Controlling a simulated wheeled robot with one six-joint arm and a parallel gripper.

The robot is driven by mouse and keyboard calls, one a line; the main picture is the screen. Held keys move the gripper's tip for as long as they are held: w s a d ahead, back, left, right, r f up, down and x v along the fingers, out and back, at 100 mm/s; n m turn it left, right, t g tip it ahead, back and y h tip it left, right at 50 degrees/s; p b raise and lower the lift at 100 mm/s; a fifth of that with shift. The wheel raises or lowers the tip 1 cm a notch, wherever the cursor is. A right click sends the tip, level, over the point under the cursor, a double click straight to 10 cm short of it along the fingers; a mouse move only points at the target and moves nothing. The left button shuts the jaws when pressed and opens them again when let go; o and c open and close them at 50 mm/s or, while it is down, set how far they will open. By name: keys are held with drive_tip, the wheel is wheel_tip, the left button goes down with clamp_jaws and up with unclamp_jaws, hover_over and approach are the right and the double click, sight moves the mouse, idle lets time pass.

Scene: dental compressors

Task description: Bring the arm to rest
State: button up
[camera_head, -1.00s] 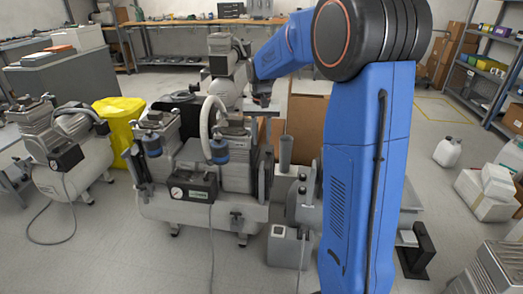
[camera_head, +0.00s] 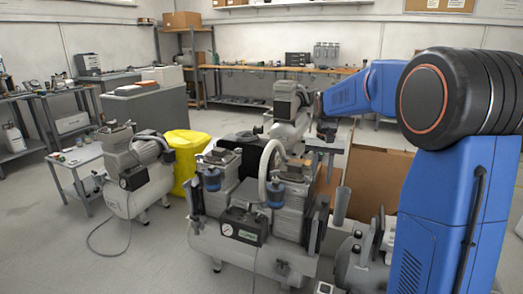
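My blue arm (camera_head: 448,215) rises at the right, with a black joint on top. Its upper link reaches left and away. My gripper (camera_head: 325,131) is a small dark shape at the far end, in front of the bench area and above the compressors. It is too small and too dark to tell whether its fingers are open or shut, and I cannot make out anything held in it.
A twin dental compressor (camera_head: 240,215) stands close in front, left of my arm. Another compressor (camera_head: 135,175) is at the left beside a yellow bin (camera_head: 187,150). A brown cardboard box (camera_head: 375,180) stands behind my arm. Open floor (camera_head: 40,240) lies at the left front.

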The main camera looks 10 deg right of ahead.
drive_tip(key=s+a+r+n+t, duration=0.1)
drive_tip(key=s+a+r+n, duration=0.2)
drive_tip(key=s, duration=0.8)
drive_tip(key=s+a+f+n+t, duration=0.1)
drive_tip(key=s+a+f+t, duration=0.1)
drive_tip(key=s, duration=1.1)
drive_tip(key=s+a+f+n+t, duration=0.1)
drive_tip(key=s+a+f, duration=0.1)
drive_tip(key=s, duration=1.1)
drive_tip(key=shift+a+f+t, duration=0.3)
drive_tip(key=shift+f+t, duration=0.1)
drive_tip(key=shift+f, duration=0.3)
